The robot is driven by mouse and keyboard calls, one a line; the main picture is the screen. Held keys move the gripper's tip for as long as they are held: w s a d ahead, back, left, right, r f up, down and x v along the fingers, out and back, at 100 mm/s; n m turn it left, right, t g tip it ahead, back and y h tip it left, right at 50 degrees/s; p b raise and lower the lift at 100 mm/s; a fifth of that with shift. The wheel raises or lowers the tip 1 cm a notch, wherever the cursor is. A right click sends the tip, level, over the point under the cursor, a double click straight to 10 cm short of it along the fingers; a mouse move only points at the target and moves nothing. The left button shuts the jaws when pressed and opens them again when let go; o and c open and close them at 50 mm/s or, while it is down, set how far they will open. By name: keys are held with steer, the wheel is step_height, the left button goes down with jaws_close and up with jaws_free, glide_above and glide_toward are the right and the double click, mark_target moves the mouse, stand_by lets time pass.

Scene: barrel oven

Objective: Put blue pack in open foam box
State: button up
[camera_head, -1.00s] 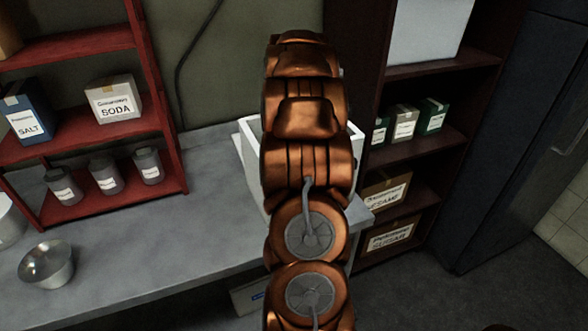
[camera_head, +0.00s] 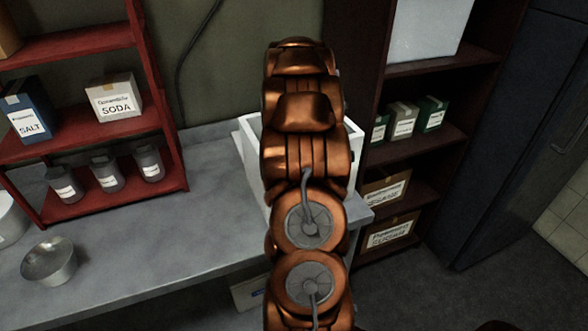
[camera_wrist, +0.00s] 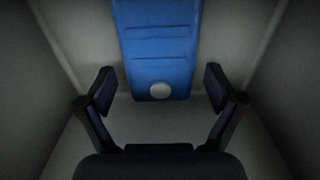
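In the wrist view, my gripper (camera_wrist: 158,84) is open, its two dark fingers spread wide apart. The blue pack (camera_wrist: 160,45), with a round pale spot near its lower end, shows beyond and between the fingers, with a gap on each side. Pale walls surround the pack and the fingers, so the pack appears to be inside the white open foam box (camera_wrist: 62,45). Whether it lies flat or leans cannot be told. In the head view, the foam box (camera_head: 247,140) stands on the counter behind my arm, which hides its inside and my gripper.
A red shelf (camera_head: 90,128) with boxes and jars stands at the left. A metal bowl (camera_head: 49,262) sits on the grey counter (camera_head: 150,240). A dark shelf (camera_head: 425,150) with cartons stands right of the box. The counter between bowl and box is clear.

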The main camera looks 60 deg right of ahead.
steer(key=shift+r, duration=0.15)
step_height(320, 180, up, 12)
steer(key=b, duration=0.2)
stand_by(0.5)
stand_by(0.5)
